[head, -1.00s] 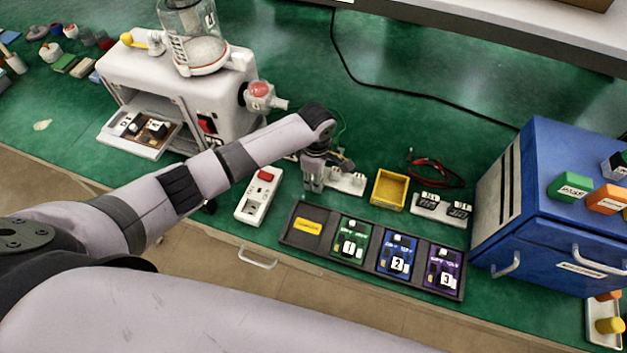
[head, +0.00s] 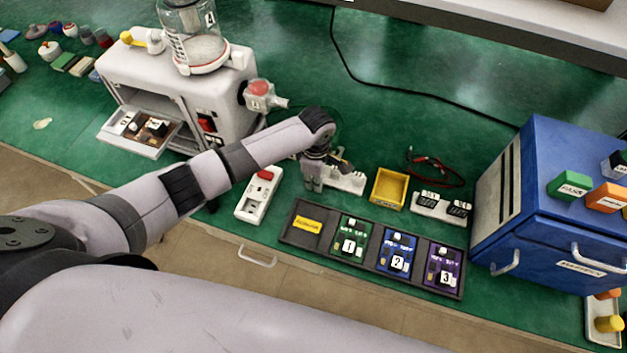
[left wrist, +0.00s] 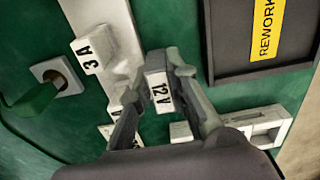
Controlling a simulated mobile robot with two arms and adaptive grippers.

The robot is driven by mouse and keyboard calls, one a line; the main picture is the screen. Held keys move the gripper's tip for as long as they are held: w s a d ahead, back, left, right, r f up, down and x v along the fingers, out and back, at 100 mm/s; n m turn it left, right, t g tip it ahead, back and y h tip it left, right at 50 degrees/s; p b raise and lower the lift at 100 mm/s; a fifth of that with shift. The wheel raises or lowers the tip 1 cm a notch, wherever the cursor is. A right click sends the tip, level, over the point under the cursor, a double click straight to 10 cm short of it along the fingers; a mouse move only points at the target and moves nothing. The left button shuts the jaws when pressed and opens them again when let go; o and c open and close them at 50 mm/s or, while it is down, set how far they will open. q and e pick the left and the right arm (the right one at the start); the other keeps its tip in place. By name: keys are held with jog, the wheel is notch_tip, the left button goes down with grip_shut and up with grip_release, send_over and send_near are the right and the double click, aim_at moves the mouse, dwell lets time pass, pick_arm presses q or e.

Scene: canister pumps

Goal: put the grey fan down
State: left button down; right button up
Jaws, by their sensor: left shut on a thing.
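My left gripper (head: 313,180) points down close over the green bench, between the white switch box and a white labelled strip. In the left wrist view its fingers (left wrist: 160,100) are closed around a small grey piece with a white "12 V" label (left wrist: 159,92), which I take to be the grey fan. Most of the fan is hidden by the fingers, and I cannot tell whether it touches the surface below. In the head view the gripper hides it. My right gripper is not in view.
A white switch box (head: 259,195) stands left of the gripper. A dark tray (head: 285,236) with numbered boards lies in front. A yellow bin (head: 388,188) and a white strip (head: 344,181) are to the right. A blue cabinet (head: 550,225) stands farther right.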

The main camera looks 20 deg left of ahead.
pick_arm(q)
notch_tip(320, 180, up, 20)
jog(key=shift+b, duration=0.35)
